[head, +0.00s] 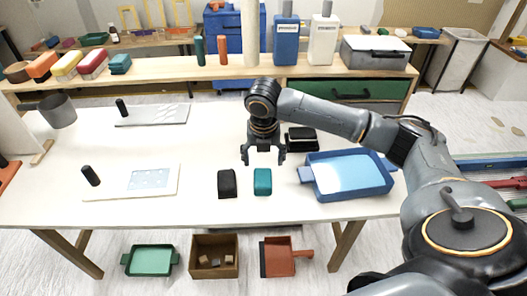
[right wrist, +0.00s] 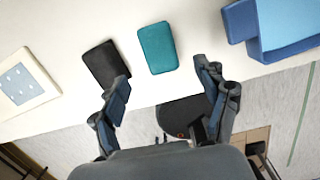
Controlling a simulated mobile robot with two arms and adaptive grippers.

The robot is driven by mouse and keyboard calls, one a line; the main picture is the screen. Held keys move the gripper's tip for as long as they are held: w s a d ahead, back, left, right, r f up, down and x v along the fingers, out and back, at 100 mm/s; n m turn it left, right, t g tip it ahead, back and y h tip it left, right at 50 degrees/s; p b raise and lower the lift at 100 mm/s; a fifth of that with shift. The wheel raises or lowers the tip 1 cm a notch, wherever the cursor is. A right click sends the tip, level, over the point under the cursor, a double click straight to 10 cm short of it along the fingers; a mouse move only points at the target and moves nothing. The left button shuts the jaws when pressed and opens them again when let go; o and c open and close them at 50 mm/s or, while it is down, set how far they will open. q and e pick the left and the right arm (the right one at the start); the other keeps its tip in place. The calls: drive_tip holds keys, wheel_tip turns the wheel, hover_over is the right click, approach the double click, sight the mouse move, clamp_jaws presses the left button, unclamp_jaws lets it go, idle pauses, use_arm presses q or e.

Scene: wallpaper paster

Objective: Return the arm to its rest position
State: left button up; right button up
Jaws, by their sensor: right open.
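My right gripper (head: 263,156) is open and empty above the white table (head: 215,203) in the head view. In the right wrist view its two fingers (right wrist: 165,90) stand apart with nothing between them. Below it in the head view lie a black block (head: 227,184) and a teal block (head: 262,182), side by side. The black block (right wrist: 104,66) and the teal block (right wrist: 157,48) also show just beyond the fingers in the right wrist view. My right arm reaches in from the right. My left gripper is not in view.
A blue tray (head: 372,185) lies right of the teal block. A black box (head: 301,138) is behind the gripper. Two boards with black handles (head: 90,176) lie at the left. A green tray (head: 150,260), cardboard box (head: 215,256) and red dustpan (head: 286,256) are on the floor.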

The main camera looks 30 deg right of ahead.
drive_tip(key=s+a+f+m, duration=0.1)
drive_tip(key=a, duration=0.2)
drive_tip(key=s+a+f+m+y, duration=0.1)
drive_tip(key=s+a+f, duration=0.1)
drive_tip(key=a, duration=0.1)
drive_tip(key=s+a+f+m, duration=0.1)
drive_tip(key=a, duration=0.3)
drive_tip(key=shift+s+f+m+t, duration=0.2)
drive_tip(key=shift+s+m+t, duration=0.05)
drive_tip(key=shift+m+t, duration=0.05)
drive_tip(key=s+a+f+m+y, duration=0.2)
drive_tip(key=s+a+f+m, duration=0.2)
drive_tip(key=s+a+m, duration=0.25)
drive_tip(key=s+d+f+m+t+h, duration=0.1)
drive_tip(key=s+d+f+m, duration=0.15)
drive_tip(key=s+m, duration=0.55)
drive_tip(key=s+d+f+m+h, duration=0.1)
drive_tip(key=s+d+f+m, duration=0.15)
drive_tip(key=s+m, duration=0.5)
wheel_tip(320, 180, down, 24)
drive_tip(key=m, duration=0.1)
drive_tip(key=s+d+f+g, duration=0.1)
drive_tip(key=s+d+f, duration=0.2)
drive_tip(key=s+f, duration=1.2)
drive_tip(key=shift+s+f+g, duration=0.25)
drive_tip(key=shift+f+g, duration=0.15)
drive_tip(key=shift+f, duration=0.2)
